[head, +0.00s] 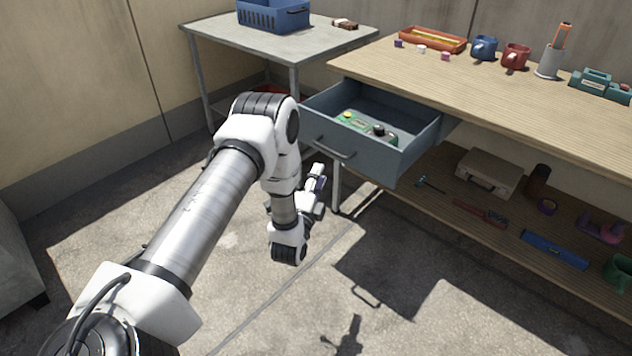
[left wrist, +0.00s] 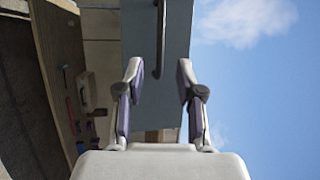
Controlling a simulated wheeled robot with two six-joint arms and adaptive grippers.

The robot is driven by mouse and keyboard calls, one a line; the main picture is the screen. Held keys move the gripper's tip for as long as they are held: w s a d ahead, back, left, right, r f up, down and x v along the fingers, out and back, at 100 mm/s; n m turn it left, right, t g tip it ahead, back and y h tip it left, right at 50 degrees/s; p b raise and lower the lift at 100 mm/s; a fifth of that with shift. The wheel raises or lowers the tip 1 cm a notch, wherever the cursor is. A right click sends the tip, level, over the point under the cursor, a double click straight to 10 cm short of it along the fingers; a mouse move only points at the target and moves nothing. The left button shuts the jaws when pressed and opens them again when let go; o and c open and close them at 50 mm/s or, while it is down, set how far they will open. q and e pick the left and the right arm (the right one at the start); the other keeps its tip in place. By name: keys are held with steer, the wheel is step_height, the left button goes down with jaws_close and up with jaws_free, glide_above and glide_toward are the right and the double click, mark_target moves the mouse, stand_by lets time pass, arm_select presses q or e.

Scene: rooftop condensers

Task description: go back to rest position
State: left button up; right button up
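My left gripper (head: 318,180) hangs below and in front of the open grey-blue drawer (head: 352,152), near its left front corner. In the left wrist view its two fingers (left wrist: 159,72) stand apart with nothing between them. The drawer front (left wrist: 178,25) and its dark handle (left wrist: 161,40) lie beyond the fingertips, apart from them. The drawer handle also shows in the head view (head: 334,150). My right gripper is in neither view.
The drawer juts out from the wooden workbench (head: 480,85), with a green panel (head: 365,128) inside. A lower shelf (head: 455,212) holds a case and tools. A grey side table (head: 250,42) bears a blue basket (head: 272,16). The floor (head: 290,315) in front is clear.

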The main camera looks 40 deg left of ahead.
arm_select(q)
steer(key=shift+v, duration=1.05)
steer(key=shift+w, duration=0.1)
